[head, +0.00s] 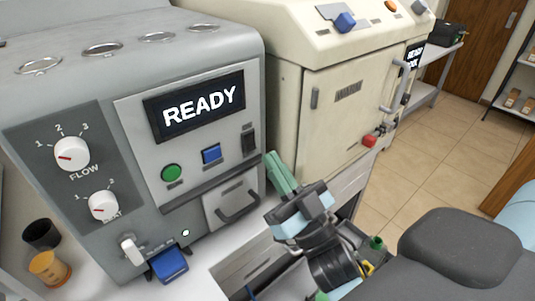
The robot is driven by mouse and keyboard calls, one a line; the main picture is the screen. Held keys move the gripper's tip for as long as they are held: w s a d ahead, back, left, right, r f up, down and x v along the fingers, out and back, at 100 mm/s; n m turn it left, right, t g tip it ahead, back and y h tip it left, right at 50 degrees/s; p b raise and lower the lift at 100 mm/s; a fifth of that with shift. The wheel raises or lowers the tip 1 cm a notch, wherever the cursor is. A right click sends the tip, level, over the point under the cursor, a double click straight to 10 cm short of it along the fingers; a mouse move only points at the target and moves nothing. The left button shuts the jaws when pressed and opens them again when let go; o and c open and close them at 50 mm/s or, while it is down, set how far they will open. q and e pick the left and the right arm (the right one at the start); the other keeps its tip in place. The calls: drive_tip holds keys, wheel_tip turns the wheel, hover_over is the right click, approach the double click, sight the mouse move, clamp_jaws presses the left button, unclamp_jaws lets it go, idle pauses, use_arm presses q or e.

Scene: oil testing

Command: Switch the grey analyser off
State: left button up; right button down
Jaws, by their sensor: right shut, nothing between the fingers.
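The grey analyser (225,55) fills the left of the head view, and its dark display (197,104) reads READY. On its front panel are a green round button (172,173), a blue square button (212,153) and a black rocker switch (248,139) at the right edge. My right gripper (274,160) is shut and empty, its green fingers pointing up just right of and below the black switch. I see a gap between them in the picture but cannot tell the depth. The switch's exact tilt is too small to tell. My left gripper is out of view.
The analyser has a flow knob (72,154), a second knob (103,206) and a drawer handle (238,207). A cream machine (285,70) stands close on the right. Orange (48,268) and black (41,234) cups stand at lower left. Tiled floor (440,150) lies open at right.

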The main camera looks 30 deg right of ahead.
sight(252, 145)
drive_tip(key=w, duration=0.1)
drive_tip(key=w+f, duration=0.1)
drive_tip(key=w, duration=0.1)
drive_tip(key=shift+w+a, duration=0.15)
drive_tip(key=shift+a, duration=0.05)
drive_tip(key=shift+w, duration=0.1)
drive_tip(key=shift+w+f+t+b, duration=0.3)
drive_tip(key=shift+w+f+b, duration=0.1)
drive_tip(key=shift+b, duration=0.35)
drive_tip(key=shift+s+r+p, duration=0.15)
drive_tip(key=shift+r+p, duration=0.15)
